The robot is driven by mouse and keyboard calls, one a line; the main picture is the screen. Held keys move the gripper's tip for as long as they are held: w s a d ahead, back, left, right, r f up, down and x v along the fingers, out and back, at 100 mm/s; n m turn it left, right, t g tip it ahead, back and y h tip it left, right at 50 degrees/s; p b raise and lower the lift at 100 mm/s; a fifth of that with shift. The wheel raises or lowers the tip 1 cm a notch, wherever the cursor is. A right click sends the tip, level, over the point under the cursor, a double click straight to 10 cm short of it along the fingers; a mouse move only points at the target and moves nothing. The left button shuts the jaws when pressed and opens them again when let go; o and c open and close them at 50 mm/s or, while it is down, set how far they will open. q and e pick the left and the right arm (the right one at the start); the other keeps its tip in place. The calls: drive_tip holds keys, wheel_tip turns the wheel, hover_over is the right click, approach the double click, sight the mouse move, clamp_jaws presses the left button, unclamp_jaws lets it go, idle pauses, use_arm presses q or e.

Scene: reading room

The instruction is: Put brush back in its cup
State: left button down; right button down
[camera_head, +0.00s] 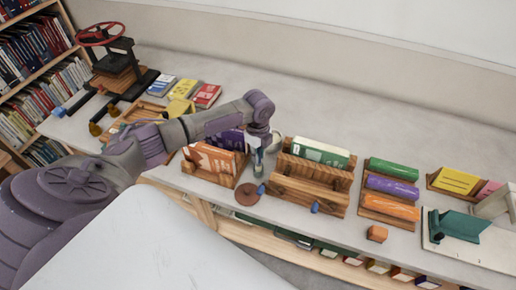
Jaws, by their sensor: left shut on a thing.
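My left gripper (258,160) points down over the worktable, between an upright wooden book holder and a wooden press. It is shut on a slim, dull blue-grey thing (257,170), apparently the brush, held upright. The gripper hides most of it, and I cannot tell whether its lower end touches anything. A small pale round thing (276,141), perhaps the cup, shows partly just behind the gripper to the right. My right gripper is not in view.
A brown disc (248,194) lies in front of the gripper. The wooden press (310,190) with a green book stands close on the right. A book holder (211,178) stands on the left. Coloured rolls (392,188) lie farther right. The table's back strip is clear.

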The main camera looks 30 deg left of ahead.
use_arm(q)
drive_tip(key=shift+f+b, duration=0.35)
drive_tip(key=shift+f, duration=0.6)
idle(1.5)
drive_tip(key=c, duration=1)
unclamp_jaws()
drive_tip(key=shift+r+p, duration=4.15)
drive_tip(key=shift+r, duration=0.35)
